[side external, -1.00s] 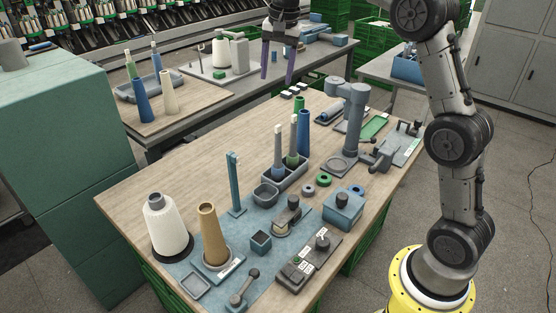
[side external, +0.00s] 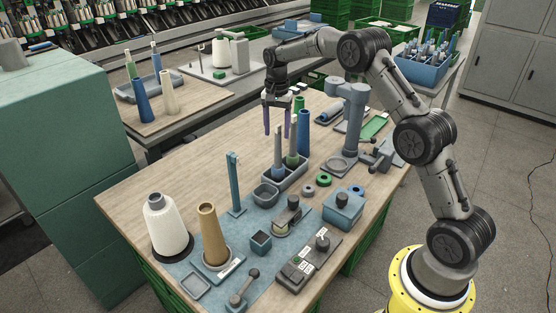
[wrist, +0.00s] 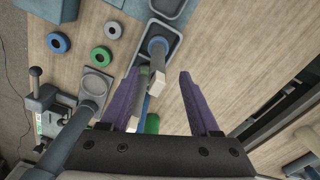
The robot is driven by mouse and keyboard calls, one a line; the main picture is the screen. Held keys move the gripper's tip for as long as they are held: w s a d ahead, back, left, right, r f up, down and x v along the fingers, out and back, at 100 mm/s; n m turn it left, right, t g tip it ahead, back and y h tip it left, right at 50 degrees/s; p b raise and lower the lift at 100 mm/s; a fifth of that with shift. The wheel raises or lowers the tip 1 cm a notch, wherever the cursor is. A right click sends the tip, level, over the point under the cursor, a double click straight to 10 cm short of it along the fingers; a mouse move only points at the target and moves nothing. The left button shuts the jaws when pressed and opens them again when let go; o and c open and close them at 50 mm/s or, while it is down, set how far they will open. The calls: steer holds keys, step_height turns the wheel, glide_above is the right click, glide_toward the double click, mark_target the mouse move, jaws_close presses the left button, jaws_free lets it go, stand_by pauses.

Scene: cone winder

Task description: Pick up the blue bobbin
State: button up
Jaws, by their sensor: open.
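The blue bobbin (side external: 277,165), with a grey body, blue base and pale tip, stands upright in the near end of a grey tray (side external: 294,177). In the wrist view the bobbin (wrist: 158,46) leans toward the image bottom, its pale tip showing between the fingers. My gripper (side external: 277,131) is open, with purple fingers pointing down at about the height of the bobbin's top. In the wrist view my gripper (wrist: 159,74) holds nothing. A green-based bobbin (side external: 292,158) stands beside the blue one in the tray.
A tall blue tube (side external: 303,135) and a green tube (side external: 298,105) stand just behind the tray. A teal post (side external: 235,185) stands left of it. A grey stand (side external: 350,115) is at right. The wooden tabletop (side external: 190,165) is clear at left.

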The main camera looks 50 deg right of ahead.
mark_target(278, 144)
steer(key=shift+s+f, duration=0.2)
steer(key=shift+f, duration=2.65)
jaws_close()
